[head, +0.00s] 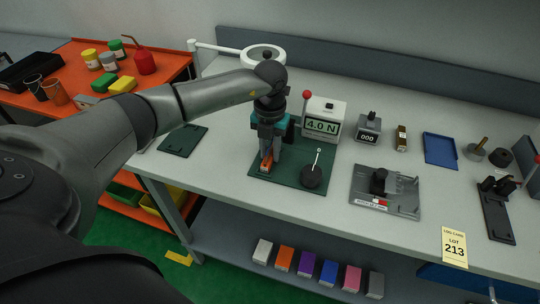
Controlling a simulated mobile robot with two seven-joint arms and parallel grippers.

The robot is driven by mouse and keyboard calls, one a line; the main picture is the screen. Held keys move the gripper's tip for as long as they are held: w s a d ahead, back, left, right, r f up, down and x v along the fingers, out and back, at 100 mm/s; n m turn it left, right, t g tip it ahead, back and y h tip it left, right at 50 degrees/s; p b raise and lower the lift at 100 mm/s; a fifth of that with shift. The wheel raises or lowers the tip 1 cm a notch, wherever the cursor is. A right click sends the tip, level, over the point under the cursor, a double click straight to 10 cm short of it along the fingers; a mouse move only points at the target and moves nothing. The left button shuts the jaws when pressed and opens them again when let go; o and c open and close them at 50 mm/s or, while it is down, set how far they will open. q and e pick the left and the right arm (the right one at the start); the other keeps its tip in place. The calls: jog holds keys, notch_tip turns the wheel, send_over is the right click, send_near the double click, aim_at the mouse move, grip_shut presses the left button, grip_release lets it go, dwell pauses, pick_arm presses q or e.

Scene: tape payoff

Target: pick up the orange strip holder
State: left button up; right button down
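A small orange piece, which looks like the strip holder (265,163), is on the dark green base plate (290,181) at the middle of the bench. My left gripper (269,152) points down right at it from above, with its fingers at the orange piece. The fingers and wrist cover part of the piece. I cannot tell whether the fingers are closed on it or only around it. My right gripper does not show.
A force display reading 4.0 N (322,122) stands behind the plate, and a black round weight with a thin rod (312,177) stands on it. A grey fixture (386,190) is to the right. Several coloured blocks, one orange (285,258), sit on the lower shelf.

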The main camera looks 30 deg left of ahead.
pick_arm(q)
grip_shut()
dwell(0.3)
